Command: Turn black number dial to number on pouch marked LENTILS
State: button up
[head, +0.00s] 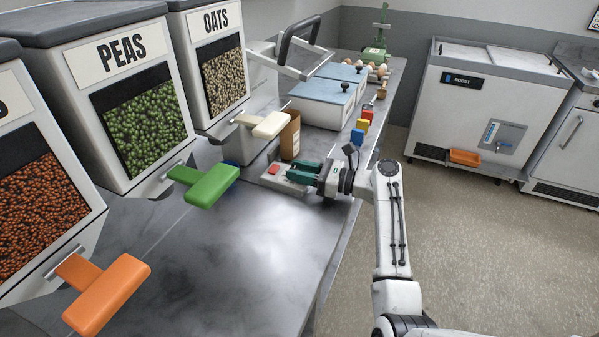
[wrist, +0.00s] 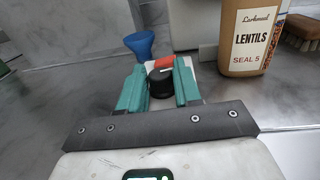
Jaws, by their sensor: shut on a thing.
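The pouch (wrist: 248,45) stands upright at the upper right of the wrist view. It is brown, with a white label reading LENTILS and, below, SEAL 5. In the head view the pouch (head: 290,136) stands behind the sealer. The black dial (wrist: 160,83) sits on a pale sealer (wrist: 154,66) with a red button (wrist: 163,62). My gripper (wrist: 160,88) has its green fingers on both sides of the dial, shut on it. A small pale mark shows on the dial; no dial numbers are readable. In the head view my gripper (head: 303,171) hides the dial.
A blue funnel-shaped thing (wrist: 140,44) stands left of the sealer. A brush (wrist: 301,30) lies right of the pouch. Dispensers with green (head: 212,186), orange (head: 106,298) and cream (head: 272,125) handles line the left. The steel counter (head: 235,255) in front is clear.

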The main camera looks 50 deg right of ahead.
jog(key=shift+d+n+g+y, duration=0.2)
jog(key=shift+n+g+y, duration=1)
jog(key=shift+y, duration=0.5)
jog(key=shift+n+y, duration=0.3)
jog(key=o, duration=1)
jog(key=shift+w, duration=0.1)
jog(key=shift+o, duration=0.2)
jog(key=b+v, duration=0.1)
jog(key=v, duration=0.9)
jog(key=shift+s+d, duration=0.25)
jog(key=shift+s, duration=0.05)
